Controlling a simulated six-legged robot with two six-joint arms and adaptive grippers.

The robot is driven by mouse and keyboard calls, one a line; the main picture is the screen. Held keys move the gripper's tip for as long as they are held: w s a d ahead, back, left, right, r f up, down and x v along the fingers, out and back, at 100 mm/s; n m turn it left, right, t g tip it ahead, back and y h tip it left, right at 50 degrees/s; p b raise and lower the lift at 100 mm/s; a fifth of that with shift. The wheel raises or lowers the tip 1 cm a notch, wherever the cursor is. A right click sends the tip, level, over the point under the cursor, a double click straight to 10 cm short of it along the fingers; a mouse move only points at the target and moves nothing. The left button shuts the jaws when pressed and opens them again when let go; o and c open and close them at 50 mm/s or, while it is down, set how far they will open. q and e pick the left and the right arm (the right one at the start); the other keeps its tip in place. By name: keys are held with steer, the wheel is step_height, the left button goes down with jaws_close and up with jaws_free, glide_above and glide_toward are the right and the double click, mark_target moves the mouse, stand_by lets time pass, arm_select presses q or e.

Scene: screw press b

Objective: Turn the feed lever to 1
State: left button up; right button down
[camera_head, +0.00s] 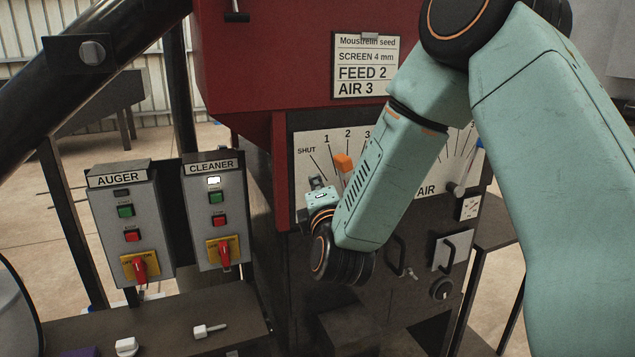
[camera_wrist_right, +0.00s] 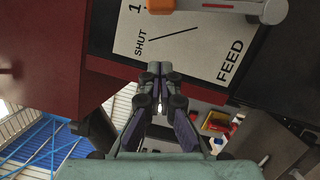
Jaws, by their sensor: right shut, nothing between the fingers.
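The feed lever (camera_head: 343,162) has an orange grip and stands in front of a white dial plate (camera_head: 304,170) marked SHUT, 1, 2, 3. The right wrist view shows the orange grip (camera_wrist_right: 160,5) and grey bar at the top edge, above the FEED dial plate (camera_wrist_right: 190,45). My right gripper (camera_head: 318,184) is shut and empty, just left of and below the grip, apart from it; its tips (camera_wrist_right: 160,70) lie near the plate's SHUT end. My left gripper is not in view.
A sign (camera_head: 365,66) on the red machine reads FEED 2, AIR 3. Left stand the AUGER box (camera_head: 105,218) and CLEANER box (camera_head: 203,215), with red switches. An AIR dial is partly hidden behind my arm. A dark bench (camera_head: 165,325) is below.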

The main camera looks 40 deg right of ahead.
steer(key=b+v, duration=0.1)
steer(key=v, duration=0.7)
steer(key=shift+s+d, duration=0.2)
steer(key=shift+s, duration=0.05)
steer(key=shift+s+a+r, duration=0.15)
steer(key=shift+s, duration=0.05)
steer(key=shift+w, duration=0.1)
steer(key=shift+w, duration=0.15)
